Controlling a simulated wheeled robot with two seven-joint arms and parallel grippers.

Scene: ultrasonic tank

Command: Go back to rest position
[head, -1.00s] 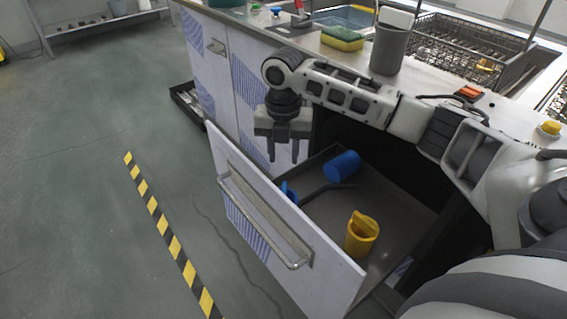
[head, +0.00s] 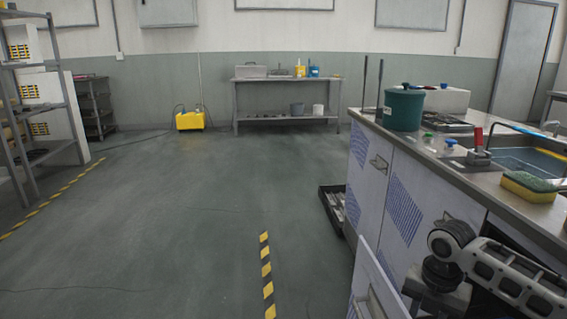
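My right arm comes in at the lower right, with its gripper (head: 428,306) pointing down near the bottom edge. The gripper holds nothing that I can see; its fingertips are partly cut off by the frame, and a moment ago they stood apart. It hangs over the area behind the white front of the pulled-out drawer (head: 367,287). The drawer's inside is out of view now. My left gripper is not in view.
The counter (head: 470,178) at right bears a green pot (head: 403,109), a sponge (head: 528,187) and a sink (head: 535,155). A dark open tray or low drawer (head: 334,212) juts out by the cabinet. The floor (head: 170,220) at left is wide and clear.

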